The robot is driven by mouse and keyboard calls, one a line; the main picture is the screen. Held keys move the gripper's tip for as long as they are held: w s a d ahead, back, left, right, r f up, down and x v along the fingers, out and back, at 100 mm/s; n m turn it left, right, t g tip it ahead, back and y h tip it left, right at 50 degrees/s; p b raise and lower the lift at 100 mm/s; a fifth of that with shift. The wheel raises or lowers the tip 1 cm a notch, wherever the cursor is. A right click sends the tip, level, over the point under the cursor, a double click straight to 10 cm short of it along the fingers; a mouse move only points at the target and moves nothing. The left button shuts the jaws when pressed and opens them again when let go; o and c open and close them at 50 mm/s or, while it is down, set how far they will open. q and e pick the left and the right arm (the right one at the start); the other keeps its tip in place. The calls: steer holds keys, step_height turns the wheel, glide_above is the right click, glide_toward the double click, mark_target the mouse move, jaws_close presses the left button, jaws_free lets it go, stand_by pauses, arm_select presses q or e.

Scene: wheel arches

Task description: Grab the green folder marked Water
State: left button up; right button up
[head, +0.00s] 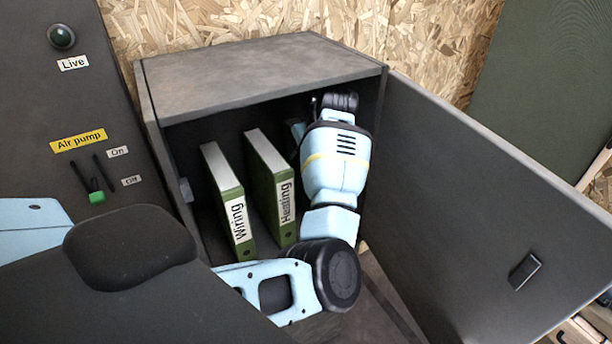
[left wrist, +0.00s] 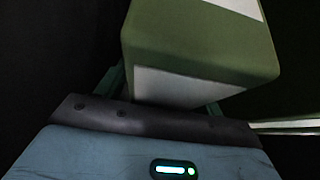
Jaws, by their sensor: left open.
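Two green folders stand upright in the open cabinet in the head view, one marked Wiring (head: 228,203) and one whose label looks like Heating (head: 270,187). No label reading Water shows. My left arm reaches into the cabinet to the right of these folders and hides what is behind it, including its gripper's fingers. In the left wrist view, a green folder (left wrist: 200,45) with pale faces lies between the fingers of my left gripper (left wrist: 165,94), which is open. Its label cannot be read there, and contact with the fingers cannot be told. My right gripper is not in view.
The grey cabinet (head: 260,72) has its door (head: 470,200) swung wide open to the right. Its side walls and top bound the space around my left arm. A panel (head: 60,110) with an Air pump switch stands to the left.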

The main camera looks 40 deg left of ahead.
arm_select(q)
steer(key=shift+d+r, duration=0.1)
steer(key=shift+d, duration=0.05)
steer(key=shift+w, duration=0.1)
steer(key=shift+c, duration=1.4)
jaws_close()
steer(key=shift+r, duration=0.1)
